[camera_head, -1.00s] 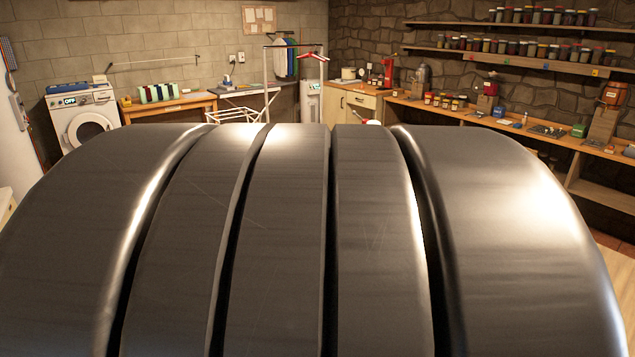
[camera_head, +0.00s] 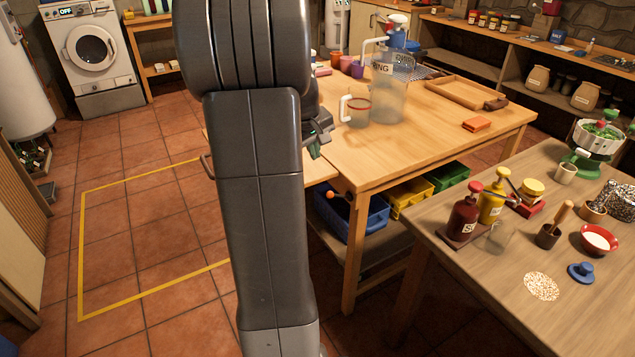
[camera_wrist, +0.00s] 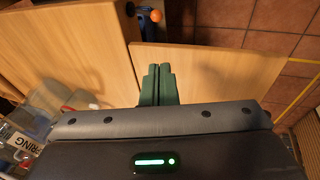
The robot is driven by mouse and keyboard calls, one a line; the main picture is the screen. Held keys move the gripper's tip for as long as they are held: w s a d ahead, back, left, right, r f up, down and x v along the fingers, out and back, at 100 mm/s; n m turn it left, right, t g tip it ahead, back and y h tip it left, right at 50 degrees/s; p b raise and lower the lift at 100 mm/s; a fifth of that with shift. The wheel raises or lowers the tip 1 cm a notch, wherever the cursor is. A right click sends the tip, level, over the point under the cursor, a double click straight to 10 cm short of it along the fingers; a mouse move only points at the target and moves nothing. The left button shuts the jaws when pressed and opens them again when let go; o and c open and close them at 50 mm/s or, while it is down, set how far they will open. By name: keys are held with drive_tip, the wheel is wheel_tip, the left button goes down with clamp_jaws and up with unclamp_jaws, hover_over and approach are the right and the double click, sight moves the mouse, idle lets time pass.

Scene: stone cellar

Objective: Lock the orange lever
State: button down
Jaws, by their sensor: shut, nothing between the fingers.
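The orange lever's round knob (camera_wrist: 156,16) shows at the top of the wrist view, by the gap between two wooden panels. In the head view the small orange knob (camera_head: 330,195) is under the table's left edge, in front of a blue bin. Its dark arm shows only in part, and I cannot tell its locked position. My gripper has green fingers (camera_wrist: 158,70). In the head view my gripper (camera_head: 320,143) is partly hidden by my arm.
A clear pitcher (camera_head: 385,100) and a handled jar (camera_head: 355,110) stand on the wooden table. Blue (camera_head: 362,222), yellow (camera_head: 408,203) and green (camera_head: 452,176) bins sit below. A cluttered worktop (camera_head: 480,285) is at right.

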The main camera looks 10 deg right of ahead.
drive_tip(key=shift+w+f, duration=0.1)
drive_tip(key=shift+w, duration=0.45)
drive_tip(key=b, duration=0.1)
approach(337, 196)
drive_tip(key=w+a+f, duration=0.2)
drive_tip(key=w+f, duration=0.1)
drive_tip(key=shift+w+f, duration=0.1)
drive_tip(key=shift+d+f, duration=0.15)
drive_tip(key=shift+f, duration=0.25)
drive_tip(key=shift+f+b, duration=0.1)
drive_tip(key=shift+b, duration=0.25)
